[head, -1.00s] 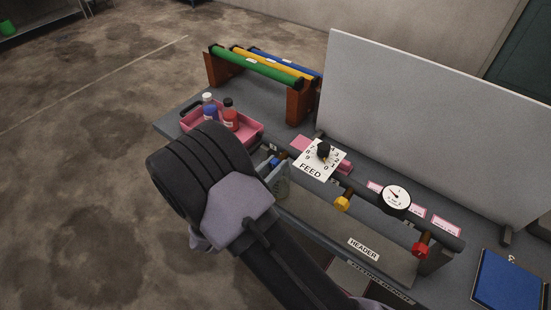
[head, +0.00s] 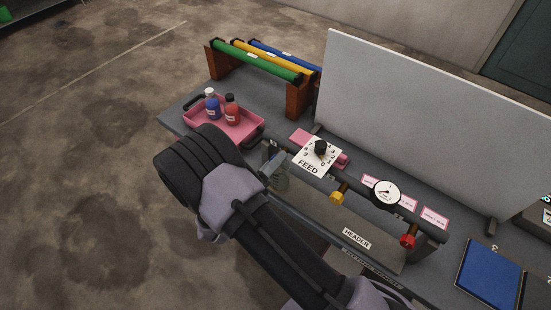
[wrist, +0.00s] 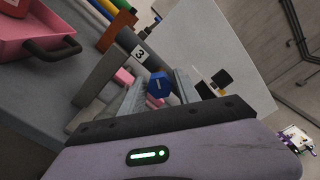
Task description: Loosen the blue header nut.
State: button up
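The fingers are apart, one on each side of the nut, with a gap that seems to remain. I cannot tell how deep the nut sits between them. In the head view my gripper (head: 277,170) is at the left end of the header (head: 330,222), and the nut is hidden behind it. A yellow nut (head: 336,197) and a red nut (head: 408,241) sit further right along the header.
A round gauge (head: 387,192) and a FEED dial card (head: 317,157) stand by the header. A pink tray (head: 240,130) with two bottles is left of it. A rack with coloured rollers (head: 262,63) and a large grey panel (head: 420,125) stand behind. A blue pad (head: 490,274) lies right.

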jog(key=shift+o, duration=0.8)
jog(key=v, duration=0.7)
